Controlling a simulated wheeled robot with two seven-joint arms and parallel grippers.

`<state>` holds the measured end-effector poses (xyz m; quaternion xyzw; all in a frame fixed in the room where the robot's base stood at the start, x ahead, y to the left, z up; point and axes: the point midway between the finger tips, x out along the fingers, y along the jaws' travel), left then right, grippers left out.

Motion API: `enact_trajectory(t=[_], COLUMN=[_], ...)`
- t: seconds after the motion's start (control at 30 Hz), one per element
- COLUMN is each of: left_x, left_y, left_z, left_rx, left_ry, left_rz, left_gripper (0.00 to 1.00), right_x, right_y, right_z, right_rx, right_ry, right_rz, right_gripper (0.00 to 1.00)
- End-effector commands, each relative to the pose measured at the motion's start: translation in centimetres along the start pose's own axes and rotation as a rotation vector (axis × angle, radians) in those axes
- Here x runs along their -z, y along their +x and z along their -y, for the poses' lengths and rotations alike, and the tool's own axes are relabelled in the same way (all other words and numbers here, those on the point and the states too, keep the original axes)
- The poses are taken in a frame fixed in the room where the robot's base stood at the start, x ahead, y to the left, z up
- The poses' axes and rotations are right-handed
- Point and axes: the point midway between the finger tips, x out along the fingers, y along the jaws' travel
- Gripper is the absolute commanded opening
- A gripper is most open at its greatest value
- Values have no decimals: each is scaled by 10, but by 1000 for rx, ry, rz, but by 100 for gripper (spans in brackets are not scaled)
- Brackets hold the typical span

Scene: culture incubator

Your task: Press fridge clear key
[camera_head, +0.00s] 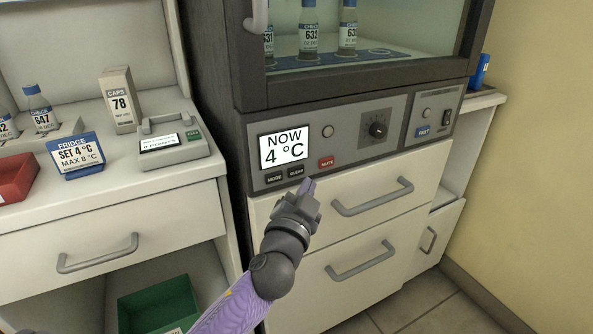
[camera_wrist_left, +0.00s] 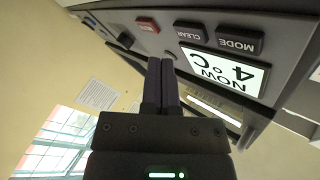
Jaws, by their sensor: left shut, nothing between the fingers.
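The fridge control panel (camera_head: 350,128) is the grey strip under the glass door. Its display (camera_head: 284,147) reads "NOW 4 °C". Below the display sit the dark MODE key (camera_head: 274,178) and the dark CLEAR key (camera_head: 296,171). A red MUTE key (camera_head: 326,162) is to their right. My left gripper (camera_head: 308,186) is shut and empty, just below and right of the CLEAR key. In the left wrist view, upside down, the CLEAR key (camera_wrist_left: 190,33) lies beyond and right of my fingertips (camera_wrist_left: 161,62). A gap seems to remain; contact is not visible. My right gripper is not in view.
A knob (camera_head: 377,129) and a blue FAST key (camera_head: 422,132) sit further right on the panel. Drawer handles (camera_head: 372,197) stick out below.

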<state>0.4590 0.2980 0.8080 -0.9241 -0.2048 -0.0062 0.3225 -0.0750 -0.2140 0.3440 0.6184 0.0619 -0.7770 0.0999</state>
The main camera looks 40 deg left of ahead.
Motion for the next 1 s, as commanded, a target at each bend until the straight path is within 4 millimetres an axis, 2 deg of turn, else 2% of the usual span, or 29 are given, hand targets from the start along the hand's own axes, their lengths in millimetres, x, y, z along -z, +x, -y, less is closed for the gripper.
enact_trajectory(t=[0.37, 1.0], left_x=[17, 18], left_y=[-24, -24], left_z=[-17, -17], left_rx=[0, 1], left_ry=[-1, 1], left_rz=[0, 0], left_gripper=[0, 0], right_x=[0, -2], right_y=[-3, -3], right_z=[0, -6], right_rx=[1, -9], right_ry=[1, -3], right_rz=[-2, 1], right_gripper=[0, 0])
